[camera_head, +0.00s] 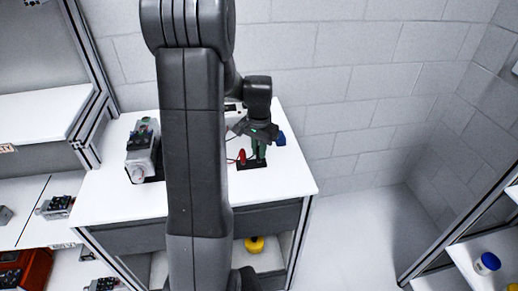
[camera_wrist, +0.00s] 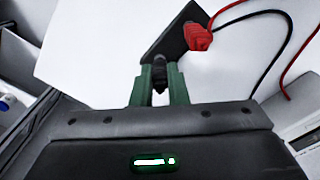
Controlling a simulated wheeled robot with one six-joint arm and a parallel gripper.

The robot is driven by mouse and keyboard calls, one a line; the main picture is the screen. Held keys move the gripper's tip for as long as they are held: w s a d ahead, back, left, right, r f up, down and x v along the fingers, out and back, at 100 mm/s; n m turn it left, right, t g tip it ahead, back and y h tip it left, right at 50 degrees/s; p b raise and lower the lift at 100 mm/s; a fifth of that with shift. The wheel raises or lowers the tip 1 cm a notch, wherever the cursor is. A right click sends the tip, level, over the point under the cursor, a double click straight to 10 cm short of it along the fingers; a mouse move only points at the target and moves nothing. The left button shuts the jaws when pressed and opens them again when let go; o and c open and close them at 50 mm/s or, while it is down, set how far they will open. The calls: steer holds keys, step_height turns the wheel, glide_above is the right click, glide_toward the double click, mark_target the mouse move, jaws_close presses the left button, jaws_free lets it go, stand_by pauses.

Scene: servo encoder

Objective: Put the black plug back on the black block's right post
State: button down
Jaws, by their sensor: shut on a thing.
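My gripper (camera_wrist: 160,84) has its two green fingers shut on the black plug (camera_wrist: 160,68) in the wrist view. The black block (camera_wrist: 172,42) lies on the white table just beyond the fingertips. A red plug (camera_wrist: 199,38) stands on the block, to the right of the black plug. In the head view my gripper (camera_head: 260,150) points down over the block (camera_head: 251,166), with the red plug (camera_head: 242,157) to its left. The black plug is hidden there by the fingers. I cannot tell whether it touches a post.
Red and black cables (camera_wrist: 290,38) loop over the table beside the block. A grey device (camera_head: 143,152) stands on the table's left. A blue object (camera_head: 280,139) shows just right of my gripper. The table's front right (camera_head: 285,185) is clear.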

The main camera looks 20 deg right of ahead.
steer(key=shift+f, duration=0.15)
steer(key=c, duration=1.3)
jaws_free()
steer(key=shift+c, duration=0.2)
steer(key=shift+r+p, duration=2.5)
steer(key=shift+r, duration=1.1)
steer(key=shift+f, duration=0.2)
